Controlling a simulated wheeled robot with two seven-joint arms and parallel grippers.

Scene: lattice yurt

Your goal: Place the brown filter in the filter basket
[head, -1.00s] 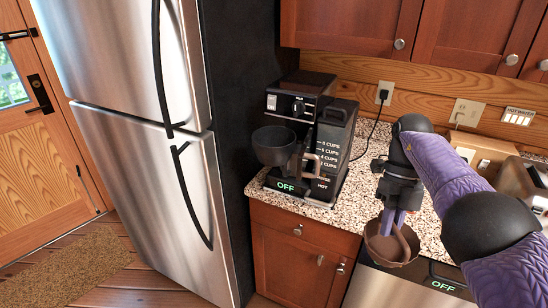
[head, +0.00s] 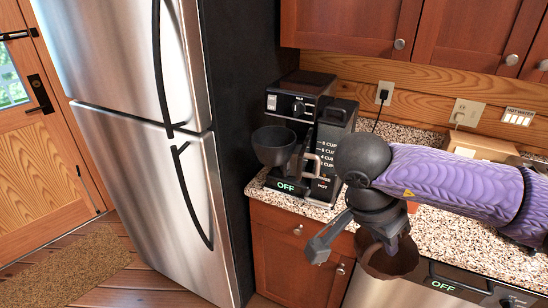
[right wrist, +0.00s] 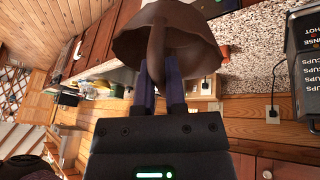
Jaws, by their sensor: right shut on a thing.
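The brown filter (head: 388,262) is a fluted cup shape held in front of the counter edge, above the dishwasher front. It also shows in the right wrist view (right wrist: 190,35), between my fingers. My right gripper (head: 388,240) is shut on the filter's wall; the wrist partly hides it. The dark filter basket (head: 274,146) sits at the front of the coffee maker (head: 300,105), to the left of and apart from my gripper. It looks open at the top; its inside is only partly visible. My left gripper is not in view.
The granite counter (head: 465,240) runs right from the coffee maker. A steel fridge (head: 145,150) stands to the left. A cardboard box (head: 480,146) is at the back behind my arm. Wooden cabinets (head: 400,30) hang above.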

